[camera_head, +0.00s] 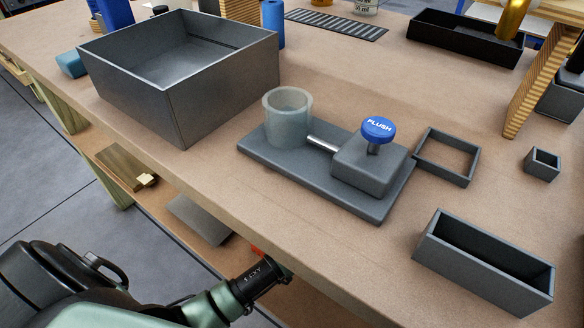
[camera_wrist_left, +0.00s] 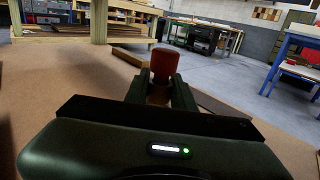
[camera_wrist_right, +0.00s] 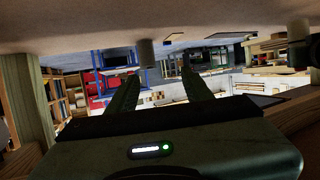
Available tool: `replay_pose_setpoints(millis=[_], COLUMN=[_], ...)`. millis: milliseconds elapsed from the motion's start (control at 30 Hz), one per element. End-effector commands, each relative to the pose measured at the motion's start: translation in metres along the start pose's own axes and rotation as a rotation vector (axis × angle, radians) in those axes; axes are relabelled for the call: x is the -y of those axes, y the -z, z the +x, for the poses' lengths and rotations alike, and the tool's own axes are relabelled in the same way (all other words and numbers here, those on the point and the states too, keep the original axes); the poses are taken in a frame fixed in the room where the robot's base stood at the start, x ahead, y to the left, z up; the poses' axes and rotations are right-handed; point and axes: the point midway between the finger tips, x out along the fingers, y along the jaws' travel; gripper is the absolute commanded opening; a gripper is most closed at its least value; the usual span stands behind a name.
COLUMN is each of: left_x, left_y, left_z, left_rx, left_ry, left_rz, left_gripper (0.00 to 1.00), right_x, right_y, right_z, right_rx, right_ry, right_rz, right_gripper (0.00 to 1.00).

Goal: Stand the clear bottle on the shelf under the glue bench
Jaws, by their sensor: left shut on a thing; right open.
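My left gripper (camera_wrist_left: 160,95) is shut on a bottle with a red cap (camera_wrist_left: 164,62). The bottle's body is mostly hidden by the fingers and the palm, and I cannot tell whether its base touches the shelf. In the left wrist view the gripper is low over the brown shelf (camera_wrist_left: 65,85). In the head view my left arm reaches under the bench's front edge, and a small red patch shows there. The shelf (camera_head: 158,208) is partly visible below the bench top (camera_head: 230,195). My right gripper (camera_wrist_right: 158,90) is open and empty, seen only in its wrist view.
On the shelf lie wooden pieces (camera_head: 126,168) and a grey sheet (camera_head: 200,220). The bench top carries a large grey tray (camera_head: 222,95), a grey base with a clear cup (camera_head: 288,118) and blue knob (camera_head: 378,128), and a narrow grey box (camera_head: 485,262). Bench legs (camera_head: 70,108) flank the shelf.

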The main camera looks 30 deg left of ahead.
Motion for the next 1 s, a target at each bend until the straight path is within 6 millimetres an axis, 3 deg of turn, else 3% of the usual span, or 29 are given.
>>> replay_pose_setpoints(millis=[333, 767, 800, 867, 1000], left_x=[0.0, 0.0, 0.0, 0.0, 0.0], left_y=[0.03, 0.034, 0.035, 0.035, 0.035], left_z=[0.0, 0.0, 0.0, 0.0, 0.0], left_rx=[0.001, 0.001, -0.001, 0.0, 0.0], left_ry=[0.0, 0.0, 0.0, 0.0, 0.0], left_rz=[0.001, 0.002, 0.002, 0.001, 0.001], left_gripper=[0.0, 0.0, 0.27, 0.44, 0.46], right_x=[0.009, 0.01, 0.01, 0.01, 0.01], right_y=[0.065, 0.073, 0.074, 0.074, 0.074], right_z=[-0.002, -0.004, -0.004, -0.004, -0.004], right_rx=[-0.338, -0.378, -0.383, -0.382, -0.382], right_ry=[0.02, 0.022, 0.023, 0.023, 0.023], right_rz=[0.004, 0.004, 0.004, 0.004, 0.004], right_gripper=[0.51, 0.51, 0.51, 0.51, 0.51])
